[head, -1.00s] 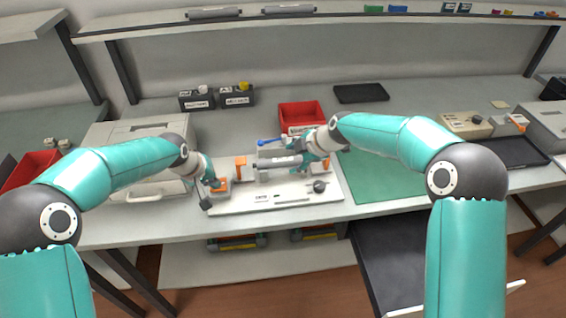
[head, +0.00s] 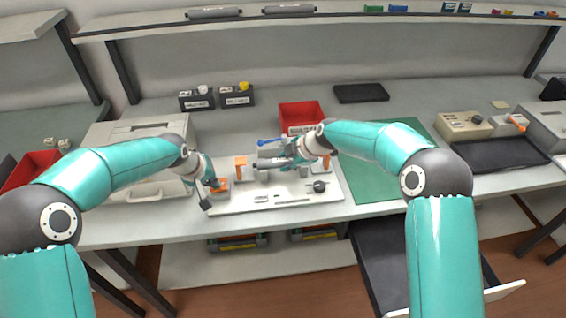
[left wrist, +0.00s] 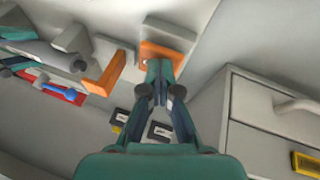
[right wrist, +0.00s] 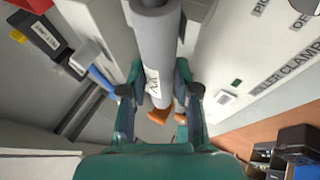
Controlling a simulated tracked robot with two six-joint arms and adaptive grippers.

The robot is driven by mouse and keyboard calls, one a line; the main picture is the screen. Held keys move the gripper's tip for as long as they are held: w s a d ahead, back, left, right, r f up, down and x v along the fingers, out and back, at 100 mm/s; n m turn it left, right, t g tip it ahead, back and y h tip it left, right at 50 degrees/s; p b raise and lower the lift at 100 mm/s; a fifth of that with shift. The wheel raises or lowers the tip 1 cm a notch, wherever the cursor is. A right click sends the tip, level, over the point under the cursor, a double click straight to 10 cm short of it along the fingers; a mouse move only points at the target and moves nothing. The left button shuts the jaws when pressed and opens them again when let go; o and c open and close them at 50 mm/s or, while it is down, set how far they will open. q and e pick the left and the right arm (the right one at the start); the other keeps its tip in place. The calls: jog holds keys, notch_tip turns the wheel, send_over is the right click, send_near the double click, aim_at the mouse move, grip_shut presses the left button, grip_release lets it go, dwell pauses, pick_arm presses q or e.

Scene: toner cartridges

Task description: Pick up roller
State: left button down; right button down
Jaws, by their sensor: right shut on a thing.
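The grey roller (head: 272,162) with a white label lies level above the white board (head: 265,203) on the bench. My right gripper (head: 296,158) is at its right part. In the right wrist view the roller (right wrist: 158,60) runs between the fingers of my right gripper (right wrist: 160,92), which is shut on it. My left gripper (head: 214,188) is at the board's left end, by an orange-topped block (head: 221,184).
A second orange bracket (head: 240,165) stands at the roller's left end. A red bin (head: 301,112) and a blue-handled tool (head: 267,142) are behind the roller. A printer-like box (head: 125,133) is at left. A green mat (head: 380,178) is to the right.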

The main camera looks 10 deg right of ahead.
aim_at(287, 161)
pick_arm(q)
jog(key=shift+f, duration=0.15)
pick_arm(e)
jog(key=shift+r, duration=0.1)
pick_arm(q)
jog(key=shift+s, duration=0.1)
pick_arm(e)
notch_tip(287, 161, up, 11)
dwell(0.3)
